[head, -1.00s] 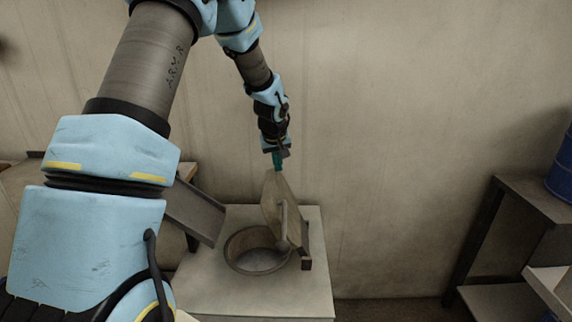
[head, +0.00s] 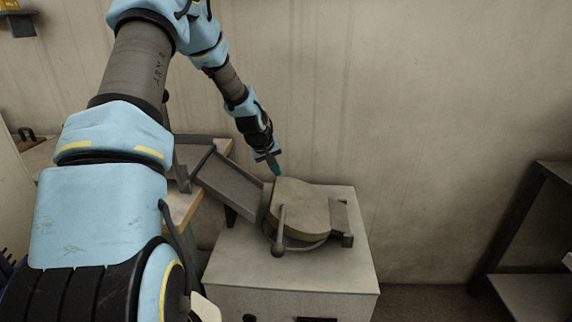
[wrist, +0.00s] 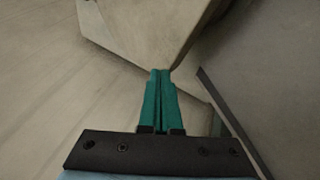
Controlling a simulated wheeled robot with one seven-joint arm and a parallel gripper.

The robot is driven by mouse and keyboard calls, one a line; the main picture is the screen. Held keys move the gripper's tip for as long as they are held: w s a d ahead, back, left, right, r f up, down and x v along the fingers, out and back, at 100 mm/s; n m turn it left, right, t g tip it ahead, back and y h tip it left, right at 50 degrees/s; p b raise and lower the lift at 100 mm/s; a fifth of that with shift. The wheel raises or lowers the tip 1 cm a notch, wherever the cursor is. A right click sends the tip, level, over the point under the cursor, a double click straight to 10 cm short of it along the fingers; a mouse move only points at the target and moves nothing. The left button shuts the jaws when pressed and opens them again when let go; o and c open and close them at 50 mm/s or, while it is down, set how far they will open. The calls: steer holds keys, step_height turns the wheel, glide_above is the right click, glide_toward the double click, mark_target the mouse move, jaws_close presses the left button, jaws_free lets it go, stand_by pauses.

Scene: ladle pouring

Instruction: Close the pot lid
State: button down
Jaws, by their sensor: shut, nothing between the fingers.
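The pot (head: 267,224) is set into the top of a pale cabinet. Only a strip of rim shows at the left and front; I cannot tell whether the lid is fully seated. My gripper (head: 276,170) is shut and empty, with teal fingertips just behind the lid's far left edge. In the wrist view the fingers (wrist: 162,75) are together, close to the lid's edge (wrist: 150,28); contact is unclear.
The cabinet top (head: 335,262) is clear in front of the pot. A sloping grey chute (head: 228,186) stands close at the pot's left, beside a wooden-edged table. A dark metal shelf (head: 530,225) is at the far right. A plain wall stands behind.

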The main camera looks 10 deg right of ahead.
step_height(320, 180, down, 6)
steer(key=a+b, duration=0.2)
steer(key=shift+w+a+r, duration=0.2)
steer(key=shift+w+a, duration=0.15)
steer(key=shift+w, duration=0.05)
steer(key=b+v, duration=0.2)
steer(key=v, duration=0.8)
steer(key=s+a+r+g+y+p, duration=0.1)
steer(key=s+a+r+y, duration=0.1)
steer(key=s+a, duration=0.6)
steer(key=s+a+r+m+g+y+p, duration=0.1)
steer(key=s+a+r, duration=0.2)
steer(key=s+a, duration=0.5)
steer(key=s, duration=0.8)
steer(key=shift+s+a+r+y, duration=0.15)
steer(key=shift+s+r+y, duration=0.2)
steer(key=shift+s+y, duration=0.05)
